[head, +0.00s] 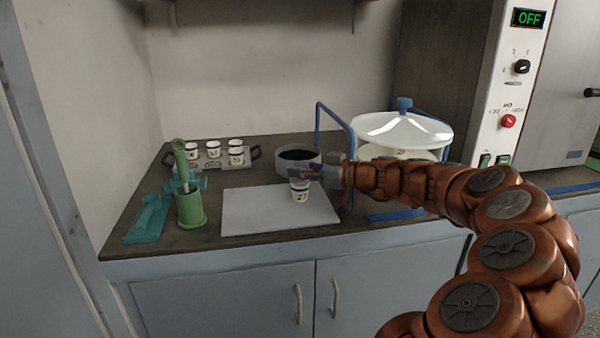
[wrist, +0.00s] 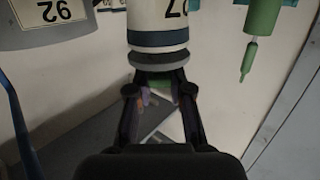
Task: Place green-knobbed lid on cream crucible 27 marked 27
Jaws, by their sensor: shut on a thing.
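The cream crucible marked 27 (head: 300,195) stands upright on the pale board (head: 255,215). It shows upside down at the top of the wrist view (wrist: 158,20), with a dark blue band near its rim. My gripper (head: 302,173) is directly above the crucible. In the wrist view my gripper (wrist: 158,88) has its fingers shut on the green knob (wrist: 158,82) of the grey lid (wrist: 158,60). The lid is lined up with the crucible's mouth, at or very close to the rim. I cannot tell whether it touches all round.
A dark-filled grey pan (head: 297,159) stands just behind the board. A tray (head: 210,162) of several numbered crucibles is at back left. A green holder (head: 190,207) and a teal tray (head: 148,219) are at left.

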